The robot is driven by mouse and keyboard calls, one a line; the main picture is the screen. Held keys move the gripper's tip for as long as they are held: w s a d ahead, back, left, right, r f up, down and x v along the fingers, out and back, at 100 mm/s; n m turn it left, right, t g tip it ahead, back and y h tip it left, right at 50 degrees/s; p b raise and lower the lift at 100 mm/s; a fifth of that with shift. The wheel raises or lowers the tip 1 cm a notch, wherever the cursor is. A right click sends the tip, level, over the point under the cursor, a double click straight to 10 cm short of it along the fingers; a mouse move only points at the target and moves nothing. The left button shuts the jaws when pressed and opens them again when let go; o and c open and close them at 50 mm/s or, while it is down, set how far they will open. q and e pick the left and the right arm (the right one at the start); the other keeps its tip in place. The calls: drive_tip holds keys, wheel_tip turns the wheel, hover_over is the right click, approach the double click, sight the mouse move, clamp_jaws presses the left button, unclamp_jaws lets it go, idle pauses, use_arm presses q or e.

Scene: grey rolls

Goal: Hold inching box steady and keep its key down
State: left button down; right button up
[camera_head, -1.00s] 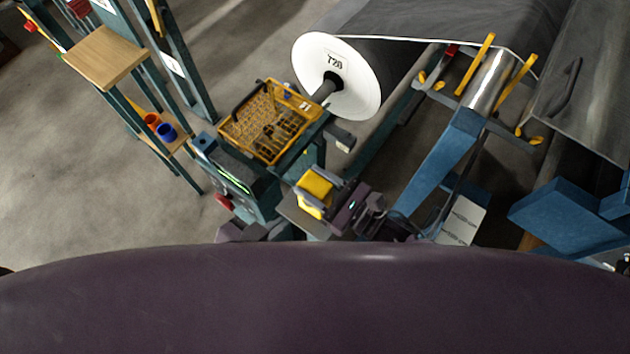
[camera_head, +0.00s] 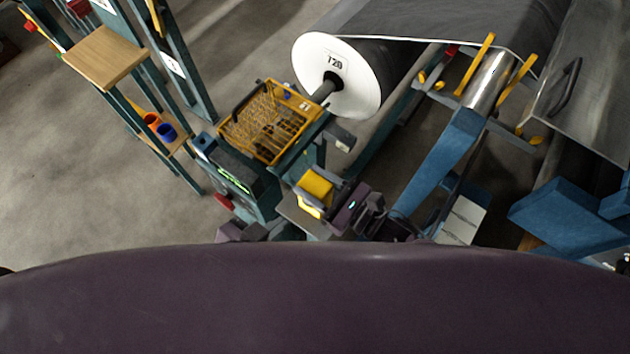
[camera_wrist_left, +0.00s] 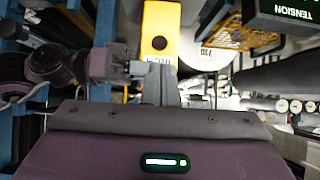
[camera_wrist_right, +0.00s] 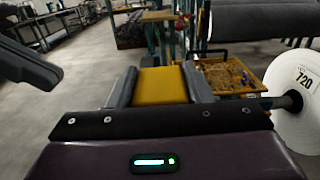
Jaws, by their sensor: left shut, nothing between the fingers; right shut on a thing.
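The inching box is a yellow box (camera_head: 317,186) held between the two grey fingers of my right gripper (camera_head: 313,190). In the right wrist view its yellow side (camera_wrist_right: 161,86) fills the space between the fingers. In the left wrist view the box's yellow face (camera_wrist_left: 161,28) carries a dark round spot and an upside-down "INCH" label. My left gripper (camera_wrist_left: 165,72) is shut and empty, its fingertips at the label end of that face. I cannot tell whether they touch the key or press it down. In the head view my left fingers are hidden.
A yellow wire basket (camera_head: 268,122) with small parts stands close beyond the box. A large roll with a white end disc (camera_head: 336,75) is behind it. A dark console with green digits (camera_head: 236,165) stands left of the box. Open floor (camera_head: 60,180) lies farther left.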

sight(315, 196)
idle(0.4)
use_arm(q)
drive_tip(key=s+a+f+n+y, duration=0.2)
drive_tip(key=s+f+n+y, duration=0.1)
drive_tip(key=f+n, duration=0.3)
drive_tip(key=shift+s+f+n+t, duration=0.15)
drive_tip(key=shift+n+t, duration=0.15)
drive_tip(key=shift+n, duration=0.5)
drive_tip(key=w+d, duration=0.5)
drive_tip(key=w, duration=0.2)
drive_tip(key=shift+w+d, duration=0.15)
idle(1.8)
drive_tip(key=shift+w+d, duration=0.2)
drive_tip(key=shift+w, duration=0.05)
drive_tip(key=shift+w+d, duration=0.3)
drive_tip(key=shift+w, duration=0.2)
idle(2.8)
